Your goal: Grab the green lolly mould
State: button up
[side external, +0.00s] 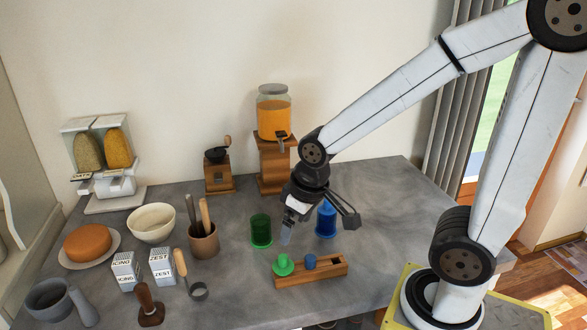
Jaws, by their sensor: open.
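A green translucent cup-like mould (261,230) stands upright on the grey counter, left of my gripper. A blue mould of similar size (326,219) stands to its right, partly behind my gripper. My gripper (319,230) is open and empty, pointing down.
A juice dispenser (273,118) on a wooden stand and a grinder (219,171) stand behind. The counter at right rear is clear.

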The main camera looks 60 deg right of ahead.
jog(key=w+d+m+t+y, duration=0.3)
jog(key=w+d+m+t, duration=0.15)
jog(key=m, duration=1.05)
jog(key=w+d+m+t+y, duration=0.4)
jog(key=d+m, duration=0.2)
jog(key=m, duration=0.9)
jog(key=t, duration=0.1)
send_near(261, 231)
jog(key=w+r, duration=0.2)
jog(key=w, duration=0.1)
jog(key=shift+w+d+f+m+h, duration=0.1)
jog(key=shift+d+f+m+h, duration=0.1)
jog(key=shift+f, duration=0.15)
jog(key=shift+w+d+f+m+h, duration=0.1)
jog(key=shift+f+h, duration=0.1)
jog(key=shift+f, duration=0.15)
jog(key=shift+x, duration=1.35)
